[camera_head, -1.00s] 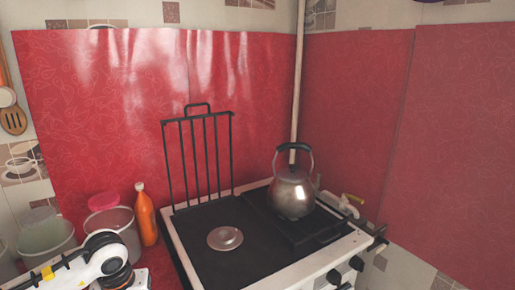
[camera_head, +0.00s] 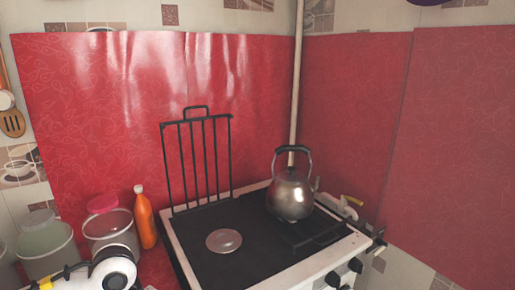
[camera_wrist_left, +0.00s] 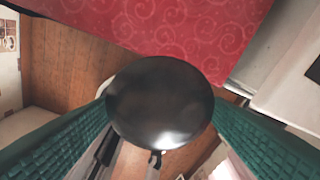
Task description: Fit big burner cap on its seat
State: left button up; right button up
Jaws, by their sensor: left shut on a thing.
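A round black burner cap (camera_wrist_left: 160,103) with a glossy face is held between the green fingers of my left gripper (camera_wrist_left: 158,112) in the left wrist view. The red oilcloth counter edge and the floor lie behind it. The round burner seat (camera_head: 224,241) shows as a pale disc on the left half of the black stove top (camera_head: 258,268), with nothing on it. In the head view only part of my left arm shows at the lower left; its gripper is out of that frame. My right gripper is in neither view.
A steel kettle (camera_head: 290,197) stands on the right rear grate. A black grate (camera_head: 199,160) stands upright behind the seat. An orange bottle (camera_head: 145,220) and tubs (camera_head: 109,232) stand left of the stove.

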pick_arm(q)
jog(key=s+m, duration=0.1)
jog(key=m, duration=0.1)
jog(key=d+m, duration=0.1)
jog(key=m, duration=0.1)
jog(key=s+m, duration=0.1)
jog(key=m, duration=0.2)
jog(key=shift+s+d+r+g+y, duration=0.2)
jog(key=shift+s+r+g+y, duration=0.1)
jog(key=shift+g+y, duration=0.1)
jog(key=m, duration=0.2)
jog(key=s+m, duration=0.1)
jog(key=shift+s+d+m+y, duration=0.1)
jog(key=shift+d+m+y, duration=0.2)
jog(key=shift+m, duration=0.1)
